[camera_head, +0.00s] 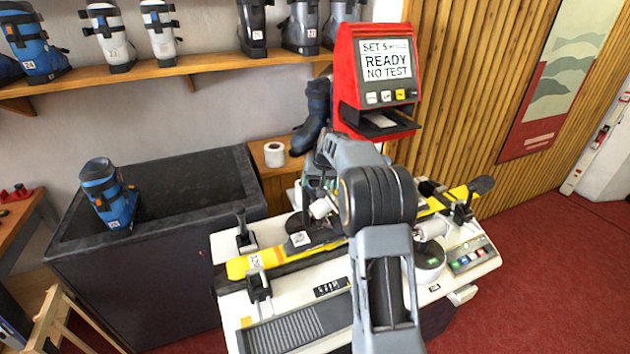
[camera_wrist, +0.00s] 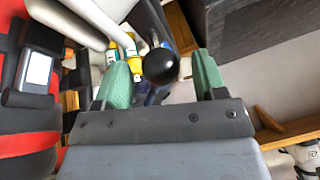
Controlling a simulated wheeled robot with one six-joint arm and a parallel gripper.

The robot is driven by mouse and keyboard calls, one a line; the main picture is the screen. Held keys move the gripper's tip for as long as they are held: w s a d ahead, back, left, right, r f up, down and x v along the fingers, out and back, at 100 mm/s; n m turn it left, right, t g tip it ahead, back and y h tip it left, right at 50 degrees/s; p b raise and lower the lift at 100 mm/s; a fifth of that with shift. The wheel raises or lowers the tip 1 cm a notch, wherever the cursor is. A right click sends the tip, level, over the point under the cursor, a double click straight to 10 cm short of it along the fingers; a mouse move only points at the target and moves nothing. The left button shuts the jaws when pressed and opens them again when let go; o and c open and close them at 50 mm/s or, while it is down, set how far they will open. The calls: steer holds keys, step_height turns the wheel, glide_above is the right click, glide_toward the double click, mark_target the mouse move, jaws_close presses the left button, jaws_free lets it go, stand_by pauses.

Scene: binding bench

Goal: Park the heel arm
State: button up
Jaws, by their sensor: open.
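In the wrist view, a round black knob (camera_wrist: 160,66) shows between the green fingers of my open gripper (camera_wrist: 162,68). The fingers stand apart on either side of it, with gaps showing; I cannot tell how deep it sits between them. It may be the knob of the heel arm. A thick white bar (camera_wrist: 72,20) crosses the upper left. In the head view, my gripper (camera_head: 314,188) is partly hidden by my own arm, above the white bench machine (camera_head: 330,315). The heel arm cannot be made out clearly there. A yellow ski (camera_head: 262,262) lies across the machine.
A red display unit (camera_head: 345,70) reading "READY NO TEST" stands behind the machine. A dark boot (camera_head: 315,118) and a white roll (camera_head: 274,154) are near it. A blue boot (camera_head: 108,195) stands on the black bin (camera_head: 150,280) at left. Red floor (camera_head: 560,270) is clear at right.

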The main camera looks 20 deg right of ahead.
steer(key=shift+x, duration=0.9)
jaws_close()
